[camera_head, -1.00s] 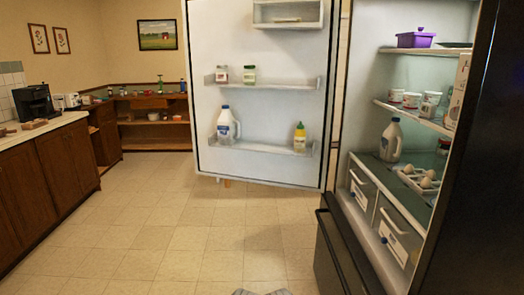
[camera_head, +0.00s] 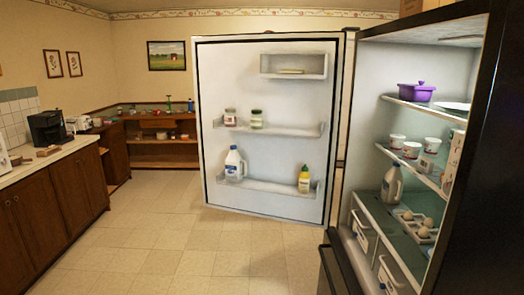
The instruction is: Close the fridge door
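The fridge door (camera_head: 272,104) stands wide open in the middle of the view, its white inner side facing me. Its shelves hold two jars (camera_head: 243,118), a milk jug (camera_head: 234,163) and a yellow bottle (camera_head: 304,179). The open fridge (camera_head: 372,80) is at the right, hinged to the door at the door's right edge. Its shelves hold a purple pot (camera_head: 416,92), several cups, a jug (camera_head: 391,185) and eggs (camera_head: 424,228). Neither of my grippers shows in this view.
The tiled floor (camera_head: 165,240) in front of the door is clear. A wooden counter (camera_head: 60,185) with a black coffee machine (camera_head: 48,128) runs along the left. A low wooden shelf unit (camera_head: 160,143) stands at the back wall.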

